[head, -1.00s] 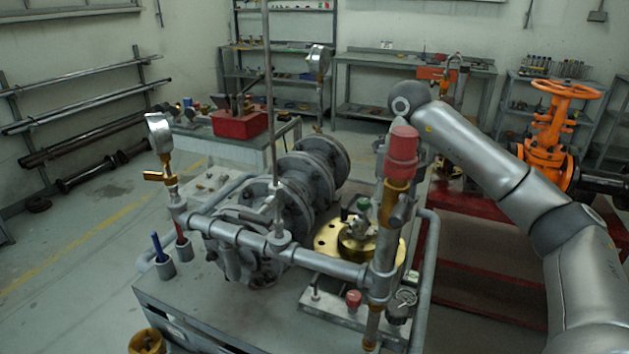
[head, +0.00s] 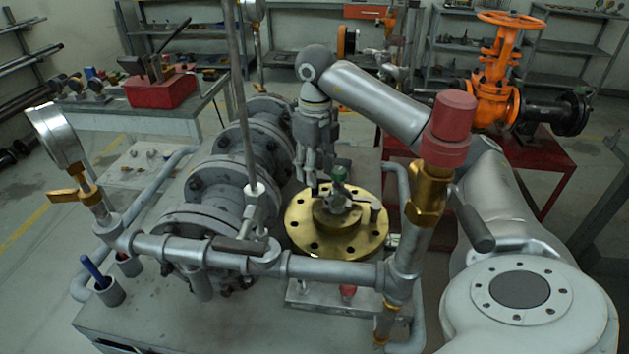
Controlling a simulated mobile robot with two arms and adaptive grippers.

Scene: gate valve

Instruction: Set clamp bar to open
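A round brass flange (head: 300,232) with bolt holes lies on the bench, with a smaller brass piece on its middle. A silver bar-like fitting (head: 350,193) with a green knob (head: 339,174) sits on top; I take it for the clamp bar, though its exact setting is hard to read. My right gripper (head: 312,186) points down at the flange's back left edge, left of the green knob. It appears apart from the fitting and holds nothing that I can see. Its finger gap is too small to judge. My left gripper is out of view.
Grey pipework (head: 330,271) crosses in front of the flange. A red-capped brass valve (head: 452,130) stands at its right, and a thin upright rod (head: 240,100) at its left. A pressure gauge (head: 57,135) stands far left. An orange handwheel valve (head: 497,80) is behind.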

